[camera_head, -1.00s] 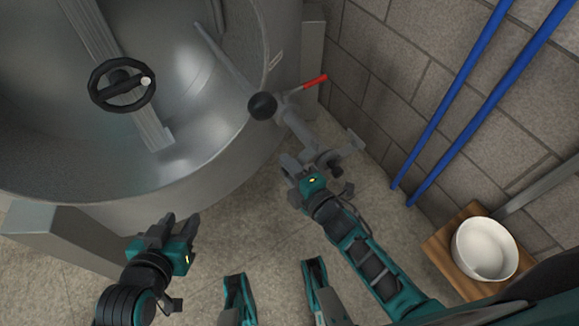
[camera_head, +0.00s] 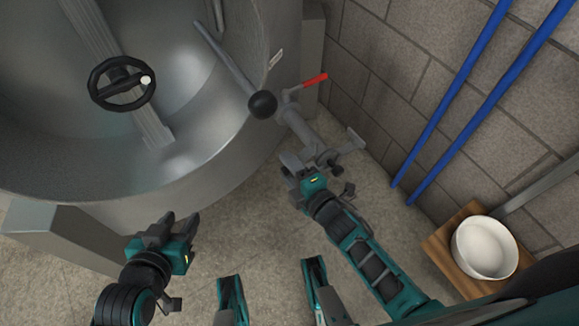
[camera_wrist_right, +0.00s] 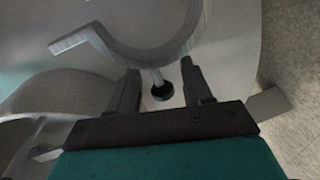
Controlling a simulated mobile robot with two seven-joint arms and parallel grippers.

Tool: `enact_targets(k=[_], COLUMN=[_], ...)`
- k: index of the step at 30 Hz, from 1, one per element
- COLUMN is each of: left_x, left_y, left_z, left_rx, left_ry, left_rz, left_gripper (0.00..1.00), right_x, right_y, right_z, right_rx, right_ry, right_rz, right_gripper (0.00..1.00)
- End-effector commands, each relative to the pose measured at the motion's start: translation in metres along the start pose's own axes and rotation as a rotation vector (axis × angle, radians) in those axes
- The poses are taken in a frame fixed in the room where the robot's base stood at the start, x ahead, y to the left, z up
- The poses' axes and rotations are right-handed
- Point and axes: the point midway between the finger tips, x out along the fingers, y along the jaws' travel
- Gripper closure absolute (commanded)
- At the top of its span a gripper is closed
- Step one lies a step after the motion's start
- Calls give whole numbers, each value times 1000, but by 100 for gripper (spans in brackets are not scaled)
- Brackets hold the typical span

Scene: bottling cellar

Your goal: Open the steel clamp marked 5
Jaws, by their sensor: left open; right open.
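A grey steel fitting (camera_head: 349,143) sits at the lower end of the pipe from the tank. I take it to be the clamp, but no number 5 is readable. My right gripper (camera_head: 296,159) is open beside it, at the pipe's lower end. In the right wrist view a curved steel band (camera_wrist_right: 135,48) lies ahead of the gripper (camera_wrist_right: 160,80). A black knob (camera_wrist_right: 163,92) on a thin rod shows between the two open fingers, which appear apart from it. My left gripper (camera_head: 182,226) is open and empty, below the tank's front edge.
The large steel tank (camera_head: 215,160) with a black handwheel (camera_head: 122,84) fills the left. A black ball (camera_head: 262,104) and a red lever (camera_head: 314,81) are above the pipe. Blue pipes (camera_head: 462,105) run along the block wall. A white bowl (camera_head: 486,247) stands on a wooden board (camera_head: 440,252).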

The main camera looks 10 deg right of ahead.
Motion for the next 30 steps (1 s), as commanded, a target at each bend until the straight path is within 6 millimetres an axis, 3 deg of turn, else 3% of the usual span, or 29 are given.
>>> enact_targets(k=[12, 18, 30], left_x=[-13, -15, -16], left_y=[0, 0, -1], left_z=[-14, -18, -18], left_rx=[-1, -1, -1], left_ry=[-2, -3, -4], left_rz=[-4, -4, -5], left_gripper=[57, 57, 57], right_x=[-83, -114, -126], right_y=[1, 0, 0], right_z=[0, 0, 1], right_rx=[-1, 0, -1], right_ry=[-2, -2, -1], right_rz=[-6, -4, -2], right_gripper=[50, 50, 50])
